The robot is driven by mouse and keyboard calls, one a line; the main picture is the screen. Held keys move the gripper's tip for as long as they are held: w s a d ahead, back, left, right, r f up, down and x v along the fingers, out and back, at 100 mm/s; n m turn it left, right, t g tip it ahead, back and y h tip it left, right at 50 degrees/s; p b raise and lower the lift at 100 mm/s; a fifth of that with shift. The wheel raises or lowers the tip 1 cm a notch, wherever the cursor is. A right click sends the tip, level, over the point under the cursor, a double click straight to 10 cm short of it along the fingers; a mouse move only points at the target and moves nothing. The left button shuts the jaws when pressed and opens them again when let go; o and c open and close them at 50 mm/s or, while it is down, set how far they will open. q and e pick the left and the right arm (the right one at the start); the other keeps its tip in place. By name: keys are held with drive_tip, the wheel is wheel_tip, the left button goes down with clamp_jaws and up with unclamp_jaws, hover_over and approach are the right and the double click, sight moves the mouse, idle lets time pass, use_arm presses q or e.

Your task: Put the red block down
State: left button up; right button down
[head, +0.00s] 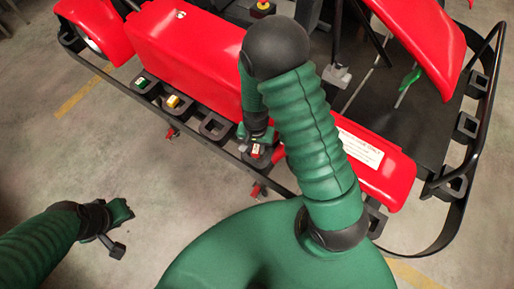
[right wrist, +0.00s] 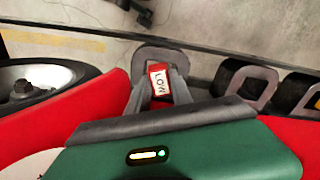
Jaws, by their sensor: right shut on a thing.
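The red block (head: 256,151) has a white label, which reads "LOW" in the right wrist view (right wrist: 159,82). My right gripper (head: 257,143) points down at the kart's side and is shut on the block, with a finger on each side of it. The block is at the opening of a dark square holder (right wrist: 160,53); I cannot tell how deep it sits or whether it touches the bottom. My left gripper (head: 118,228) hangs over the floor at lower left, away from the block; its finger gap is unclear.
Along the kart's side rail, one holder has a green block (head: 143,82), one a yellow block (head: 173,101), and another holder (head: 215,126) looks empty. The red kart body (head: 185,45) rises just behind. A black bumper rail (head: 205,140) runs in front.

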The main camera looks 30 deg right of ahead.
sight(256, 148)
drive_tip(key=shift+w+d+f, duration=0.1)
drive_tip(key=shift+d+f, duration=0.15)
drive_tip(key=shift+d, duration=0.1)
drive_tip(key=shift+a+f+p, duration=0.15)
drive_tip(key=shift+f+p, duration=0.05)
drive_tip(key=shift+f, duration=0.45)
drive_tip(key=shift+a+f+p, duration=0.15)
drive_tip(key=shift+f, duration=0.45)
drive_tip(key=shift+w+a+f, duration=0.1)
drive_tip(key=shift+a+f, duration=0.05)
drive_tip(key=shift+f, duration=0.25)
drive_tip(key=c, duration=1.4)
unclamp_jaws()
use_arm(q)
drive_tip(key=shift+s+a+r, duration=0.15)
drive_tip(key=shift+a+r, duration=0.05)
drive_tip(key=shift+r, duration=0.15)
use_arm(e)
drive_tip(key=shift+o, duration=1.3)
drive_tip(key=shift+d, duration=0.3)
